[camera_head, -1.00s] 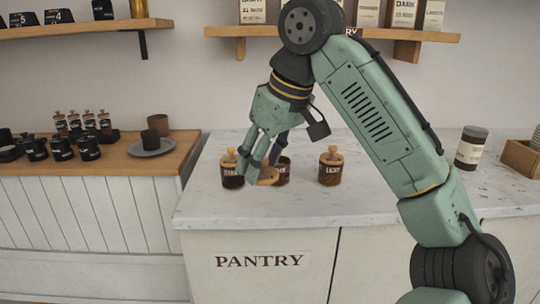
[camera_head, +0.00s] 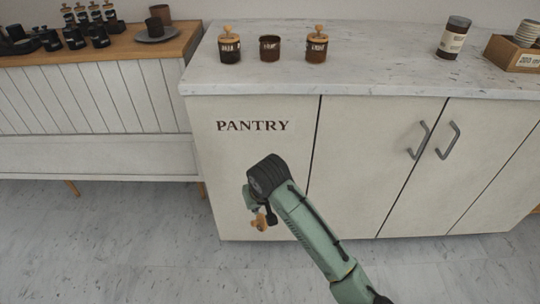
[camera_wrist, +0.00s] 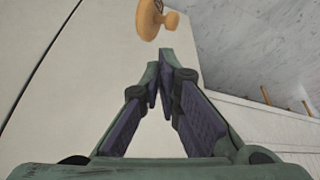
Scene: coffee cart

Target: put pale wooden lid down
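The pale wooden lid (camera_head: 259,222) shows beside my gripper, in front of the pantry cabinet and well below the counter top. In the wrist view the lid (camera_wrist: 150,18), with its round knob, is just beyond my fingertips, with a small gap between them. I cannot tell what, if anything, supports it. My gripper (camera_wrist: 160,62) has its fingertips drawn together, and no object shows between them. In the head view my arm hides most of the gripper. The middle jar (camera_head: 270,48) on the counter is without a lid.
A labelled jar (camera_head: 454,37) and a wooden box (camera_head: 514,55) stand farther right. The white counter (camera_head: 375,70) is clear between. Cabinet handles (camera_head: 449,140) stick out at right.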

